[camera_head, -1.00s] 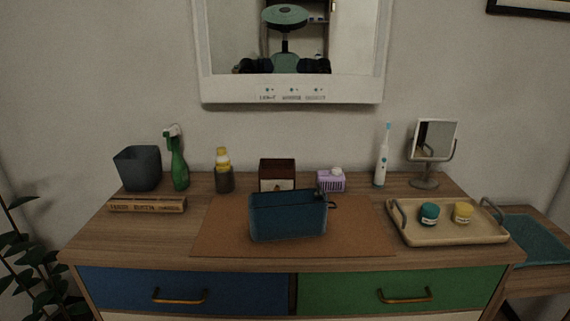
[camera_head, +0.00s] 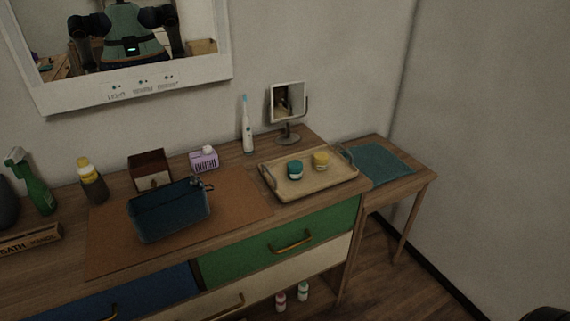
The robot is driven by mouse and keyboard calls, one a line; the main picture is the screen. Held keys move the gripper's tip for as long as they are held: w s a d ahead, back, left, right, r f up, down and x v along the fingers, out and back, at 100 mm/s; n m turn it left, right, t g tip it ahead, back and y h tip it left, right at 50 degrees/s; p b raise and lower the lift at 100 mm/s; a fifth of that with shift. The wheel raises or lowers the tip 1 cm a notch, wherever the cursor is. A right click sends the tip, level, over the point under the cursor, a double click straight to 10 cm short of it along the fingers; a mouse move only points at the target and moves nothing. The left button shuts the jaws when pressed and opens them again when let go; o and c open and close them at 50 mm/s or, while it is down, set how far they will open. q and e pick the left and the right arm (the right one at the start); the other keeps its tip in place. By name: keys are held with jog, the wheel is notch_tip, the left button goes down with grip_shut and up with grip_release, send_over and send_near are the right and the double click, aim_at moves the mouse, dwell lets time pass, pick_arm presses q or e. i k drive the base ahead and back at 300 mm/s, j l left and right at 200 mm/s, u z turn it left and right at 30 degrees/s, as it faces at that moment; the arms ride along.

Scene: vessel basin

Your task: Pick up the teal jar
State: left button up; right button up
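The teal jar (camera_head: 295,169) is small and round with a pale label. It stands upright on the beige tray (camera_head: 300,190) at the right end of the dresser. A yellow jar (camera_head: 321,160) stands just to its right on the same tray. Neither of my grippers shows as itself in this view. The mirror reflects my torso and upper arms, but no gripper can be made out there.
A toothbrush (camera_head: 247,126) and a small mirror (camera_head: 288,106) stand behind the tray. A lower side table (camera_head: 424,183) with a teal cloth (camera_head: 384,166) adjoins at right.

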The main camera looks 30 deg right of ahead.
aim_at(294, 166)
jog(key=u, duration=0.4)
jog(key=l+u, duration=0.4)
jog(key=k+l+u, duration=0.15)
jog(key=l+u, duration=0.3)
jog(key=k+l+u, duration=0.15)
jog(key=l, duration=0.25)
jog(key=k+l+u, duration=0.2)
jog(key=l, duration=0.15)
